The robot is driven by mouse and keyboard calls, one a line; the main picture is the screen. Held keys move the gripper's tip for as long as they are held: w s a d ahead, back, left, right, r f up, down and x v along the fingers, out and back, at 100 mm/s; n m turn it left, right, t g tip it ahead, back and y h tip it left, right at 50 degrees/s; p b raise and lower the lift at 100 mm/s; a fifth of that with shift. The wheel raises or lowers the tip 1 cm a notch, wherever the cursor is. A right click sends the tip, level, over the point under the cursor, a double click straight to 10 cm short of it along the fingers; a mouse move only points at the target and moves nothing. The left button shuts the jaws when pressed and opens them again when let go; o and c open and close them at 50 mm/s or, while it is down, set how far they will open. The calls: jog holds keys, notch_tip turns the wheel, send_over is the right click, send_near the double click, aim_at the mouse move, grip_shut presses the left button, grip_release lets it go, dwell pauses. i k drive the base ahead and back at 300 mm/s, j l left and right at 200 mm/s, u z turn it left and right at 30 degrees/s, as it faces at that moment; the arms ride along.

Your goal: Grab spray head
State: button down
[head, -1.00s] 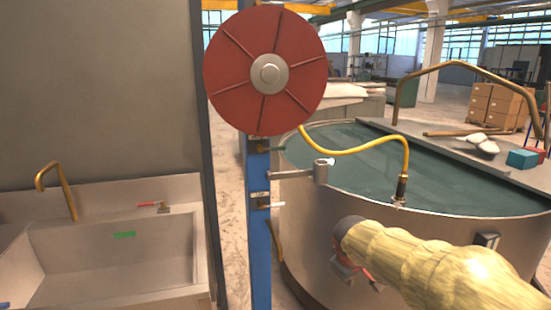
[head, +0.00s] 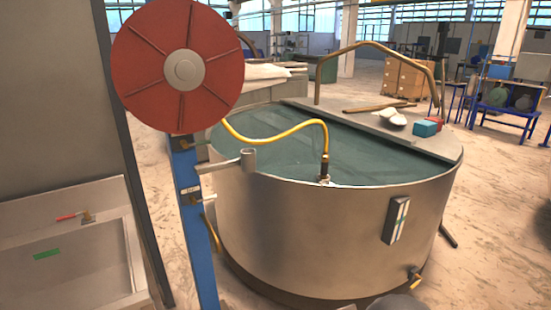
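The spray head (head: 324,168) is a small dark nozzle with a brassy part at the end of a yellow hose (head: 290,134). It stands roughly upright at the near rim of the round metal tank (head: 300,235), its lower end by a small pale fitting. The hose arcs over the tank from the red reel (head: 183,70) on the blue post. My gripper is not in view. A dark grey rounded shape at the bottom edge may be part of my arm, but I cannot tell.
A grey holder arm with a ring (head: 248,160) sticks out from the blue post (head: 190,215) near the rim. A lid board (head: 420,145) with a teal box and pale items covers the tank's far right. A sink (head: 70,255) stands left. Floor right of the tank is open.

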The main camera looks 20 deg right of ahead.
aim_at(325, 157)
jog(key=i+l+u, duration=0.1)
jog(key=l, duration=0.25)
jog(key=i+l+u, duration=0.1)
jog(key=i+l, duration=0.25)
jog(key=i+l+u, duration=0.1)
jog(key=l, duration=0.25)
jog(key=i+l, duration=0.25)
jog(key=l, duration=0.15)
jog(key=i+l+u, duration=0.15)
jog(key=l, duration=0.2)
